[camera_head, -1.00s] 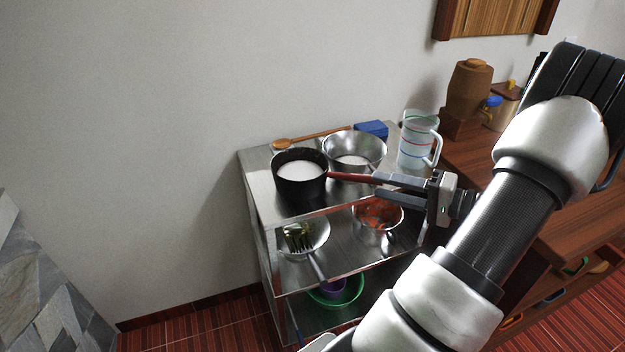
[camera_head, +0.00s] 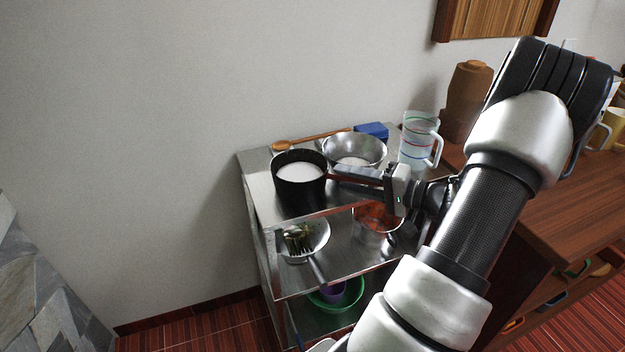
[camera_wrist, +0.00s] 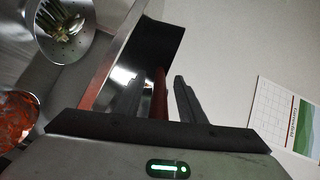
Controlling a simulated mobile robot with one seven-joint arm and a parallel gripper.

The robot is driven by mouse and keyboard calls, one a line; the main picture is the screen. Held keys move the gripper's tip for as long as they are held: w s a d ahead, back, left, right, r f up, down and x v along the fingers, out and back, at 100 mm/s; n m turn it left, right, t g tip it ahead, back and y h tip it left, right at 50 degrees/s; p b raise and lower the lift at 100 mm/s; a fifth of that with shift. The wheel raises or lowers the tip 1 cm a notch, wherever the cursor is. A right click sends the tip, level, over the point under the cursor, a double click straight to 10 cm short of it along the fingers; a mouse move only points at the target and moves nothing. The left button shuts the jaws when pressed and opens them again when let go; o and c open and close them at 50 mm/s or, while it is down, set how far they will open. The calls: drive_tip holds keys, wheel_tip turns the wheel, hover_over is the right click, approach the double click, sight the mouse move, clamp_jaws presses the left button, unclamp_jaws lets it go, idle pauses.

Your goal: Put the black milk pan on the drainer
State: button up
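The black milk pan (camera_head: 300,190), filled with something white, stands upright on the top of the steel shelf unit. Its red-brown handle points right toward my gripper (camera_head: 337,178). In the wrist view the handle (camera_wrist: 160,97) lies between the two fingers of my gripper (camera_wrist: 157,90). The fingers are apart, with a gap beside the handle. The pan's dark side (camera_wrist: 158,48) shows beyond the fingertips. I cannot make out a clear drainer in either view.
A steel bowl (camera_head: 354,149), wooden spoon (camera_head: 310,140), blue block (camera_head: 372,131) and clear jug (camera_head: 418,145) crowd the top shelf. A wooden counter (camera_head: 560,215) stands right.

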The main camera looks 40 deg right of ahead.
clamp_jaws()
idle(1.0)
